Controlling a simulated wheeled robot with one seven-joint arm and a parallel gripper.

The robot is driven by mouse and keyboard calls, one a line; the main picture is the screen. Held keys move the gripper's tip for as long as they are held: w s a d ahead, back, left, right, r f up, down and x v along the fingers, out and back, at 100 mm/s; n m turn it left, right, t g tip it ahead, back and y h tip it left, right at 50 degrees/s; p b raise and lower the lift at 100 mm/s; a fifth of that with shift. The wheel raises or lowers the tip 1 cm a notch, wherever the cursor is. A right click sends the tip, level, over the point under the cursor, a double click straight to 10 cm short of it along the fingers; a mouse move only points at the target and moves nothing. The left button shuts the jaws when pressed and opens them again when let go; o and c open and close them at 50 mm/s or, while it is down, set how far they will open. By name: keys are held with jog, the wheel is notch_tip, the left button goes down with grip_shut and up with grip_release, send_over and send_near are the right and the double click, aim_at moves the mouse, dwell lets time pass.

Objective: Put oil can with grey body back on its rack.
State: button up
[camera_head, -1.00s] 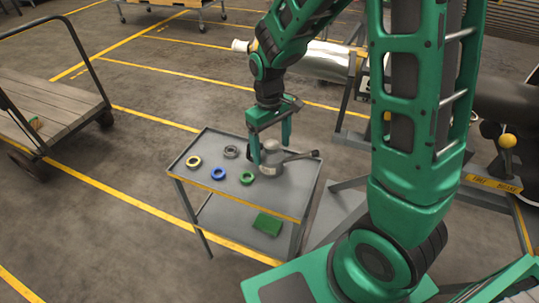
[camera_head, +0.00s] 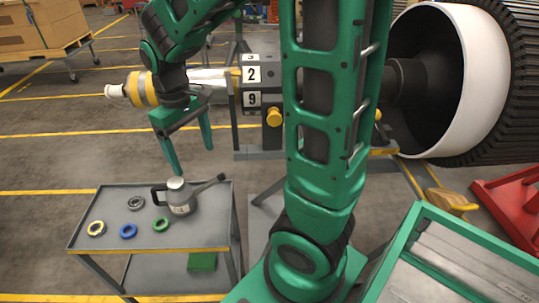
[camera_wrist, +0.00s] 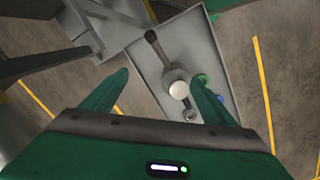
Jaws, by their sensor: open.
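The oil can with grey body (camera_head: 181,199) stands upright on the top shelf of a grey cart (camera_head: 213,227). It has a dark handle at the left and a long dark spout pointing right. My gripper (camera_head: 192,160) is open and empty, above the can and apart from it. In the wrist view, the can (camera_wrist: 178,89) shows between the two spread fingers of my gripper (camera_wrist: 160,78), nearer the right finger, which hides part of the shelf. I cannot make out the can's rack in these frames.
Several rings lie left of the can: yellow (camera_head: 96,228), blue (camera_head: 128,231), green (camera_head: 161,224) and dark grey (camera_head: 136,202). A green block (camera_head: 202,262) lies on the lower shelf. A rotor stand (camera_head: 262,100) is behind; a green-framed bench (camera_head: 450,262) is at the right.

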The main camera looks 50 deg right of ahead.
jog(key=s+d+r+m, duration=0.1)
jog(key=s+d+m, duration=0.3)
jog(key=s, duration=0.6)
jog(key=s+d+r+m, duration=0.1)
jog(key=s+d+m, duration=0.3)
jog(key=s+d, duration=0.3)
jog(key=s, duration=0.3)
jog(key=shift+d+r+t, duration=0.2)
jog(key=shift+r+t, duration=0.1)
jog(key=shift+r, duration=0.1)
jog(key=shift+s, duration=0.1)
